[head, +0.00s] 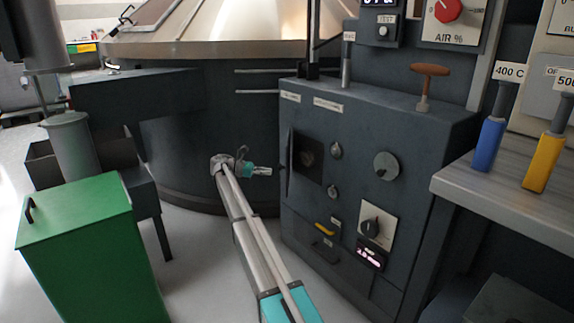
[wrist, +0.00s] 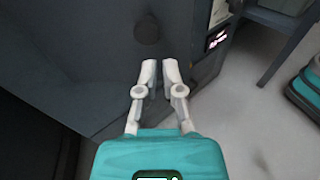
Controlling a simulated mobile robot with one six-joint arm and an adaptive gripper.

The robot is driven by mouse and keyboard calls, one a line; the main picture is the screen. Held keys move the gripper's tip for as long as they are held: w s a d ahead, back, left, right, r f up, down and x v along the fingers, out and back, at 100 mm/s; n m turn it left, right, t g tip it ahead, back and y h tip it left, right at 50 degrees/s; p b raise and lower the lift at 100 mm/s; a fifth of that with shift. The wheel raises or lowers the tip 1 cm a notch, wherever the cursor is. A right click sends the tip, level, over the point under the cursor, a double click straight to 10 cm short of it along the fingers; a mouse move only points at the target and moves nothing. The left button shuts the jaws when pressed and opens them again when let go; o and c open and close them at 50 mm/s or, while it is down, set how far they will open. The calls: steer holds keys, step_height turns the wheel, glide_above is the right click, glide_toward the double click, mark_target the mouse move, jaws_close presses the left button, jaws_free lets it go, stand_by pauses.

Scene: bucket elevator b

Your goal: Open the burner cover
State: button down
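The burner opening (head: 307,157) is a dark square with a round part inside, on the front of the grey cabinet. A thin dark plate (head: 289,165), seen nearly edge-on, stands out at its left side; it looks like the burner cover swung open. My gripper (head: 270,171) is left of this plate, with a small gap between them in the head view. In the wrist view the two pale fingertips (wrist: 160,70) are close together with a narrow gap. I see nothing clearly held between them. A dark round part (wrist: 146,30) lies beyond the fingertips.
The cabinet front carries knobs (head: 386,166), a dial (head: 371,227) and a lit display (head: 370,253). A large round vessel (head: 190,135) stands behind my arm. A green box (head: 80,240) is at left. Bare floor (head: 205,255) lies between them.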

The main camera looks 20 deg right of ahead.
steer(key=s+d+f+m+t+y+p, duration=0.3)
steer(key=s+f+m+t+y, duration=0.7)
steer(key=s+f+y, duration=0.45)
steer(key=s+d+r+m+t+y, duration=0.2)
steer(key=d+r+m+t, duration=0.3)
steer(key=r, duration=0.5)
steer(key=s+d+r+m+t+y, duration=0.3)
steer(key=d+r+m+t, duration=0.3)
steer(key=r+m+t, duration=0.3)
steer(key=s+r+m, duration=0.1)
steer(key=m, duration=0.2)
steer(key=shift+s+r+y, duration=0.15)
steer(key=shift+y, duration=0.2)
steer(key=shift+a, duration=0.1)
